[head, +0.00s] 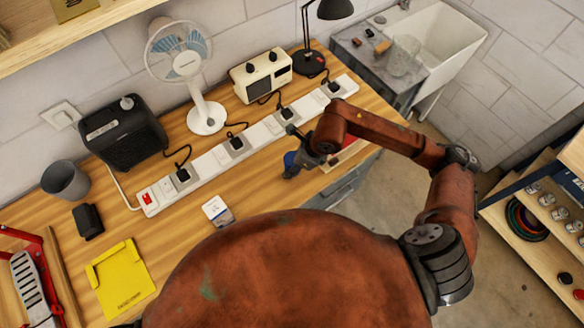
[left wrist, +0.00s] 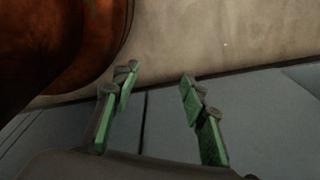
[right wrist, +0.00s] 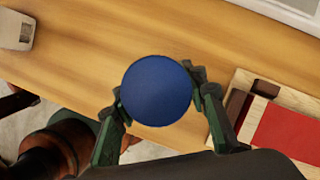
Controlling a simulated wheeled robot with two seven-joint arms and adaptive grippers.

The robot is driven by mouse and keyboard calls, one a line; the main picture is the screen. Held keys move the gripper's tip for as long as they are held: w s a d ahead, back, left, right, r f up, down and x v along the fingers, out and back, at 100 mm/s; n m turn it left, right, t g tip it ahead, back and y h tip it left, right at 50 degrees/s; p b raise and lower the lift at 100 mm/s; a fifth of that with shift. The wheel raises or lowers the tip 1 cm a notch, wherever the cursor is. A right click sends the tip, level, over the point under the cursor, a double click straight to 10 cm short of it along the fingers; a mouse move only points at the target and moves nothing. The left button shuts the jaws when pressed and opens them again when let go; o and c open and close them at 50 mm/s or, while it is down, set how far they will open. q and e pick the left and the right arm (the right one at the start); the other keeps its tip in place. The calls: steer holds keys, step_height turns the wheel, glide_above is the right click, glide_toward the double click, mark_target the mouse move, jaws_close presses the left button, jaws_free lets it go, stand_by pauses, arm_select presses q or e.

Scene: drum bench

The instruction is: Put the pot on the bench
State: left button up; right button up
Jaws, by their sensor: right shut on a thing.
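A blue round thing (right wrist: 157,92), which may be the pot, sits between the fingers of my right gripper (right wrist: 158,108) in the right wrist view. The gripper is shut on it. In the head view the blue thing (head: 290,158) shows in part beside my right gripper (head: 298,160), over the front part of the wooden bench (head: 258,180). I cannot tell whether it touches the bench top. My left gripper (left wrist: 160,105) is open and empty in the left wrist view, in front of grey panels. It is hidden in the head view.
A white power strip (head: 205,165) with several plugs runs along the bench. Behind it stand a black heater (head: 124,135), a fan (head: 205,115) and a cream radio (head: 262,77). A grey cup (head: 66,182) stands left.

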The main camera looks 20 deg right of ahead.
steer(key=shift+s+f+b, duration=0.1)
steer(key=shift+f+b, duration=0.2)
steer(key=shift+f, duration=1.3)
steer(key=o, duration=1.2)
steer(key=shift+r, duration=0.1)
steer(key=shift+r+p, duration=0.3)
steer(key=shift+p, duration=0.05)
steer(key=v, duration=1.1)
steer(key=shift+s+d+r, duration=0.1)
steer(key=shift+r, duration=0.3)
